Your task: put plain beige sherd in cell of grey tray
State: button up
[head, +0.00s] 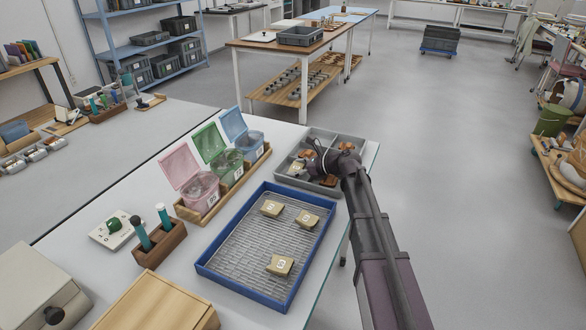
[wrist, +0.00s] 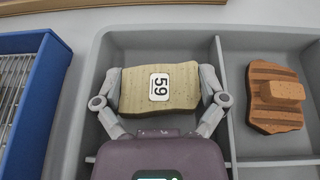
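In the head view my gripper (head: 318,160) is at the grey tray (head: 328,134), and the wrist partly hides the cells. Three more beige labelled sherds lie in the blue tray, one of them near its front (head: 280,265).
A terracotta sherd (wrist: 272,97) with a raised block lies in the cell to the right. The blue tray (head: 206,268) with a mesh floor stands left of the grey tray. Pink, green and blue lidded bins (head: 228,163) stand in a wooden rack behind it.

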jog(key=shift+o, duration=0.2)
jog(key=shift+r, duration=0.1)
jog(key=shift+r+p, duration=0.65)
jog(key=shift+p, duration=0.2)
jog(key=p+v, duration=0.4)
jog(key=v, duration=0.8)
jog(key=shift+f, duration=0.15)
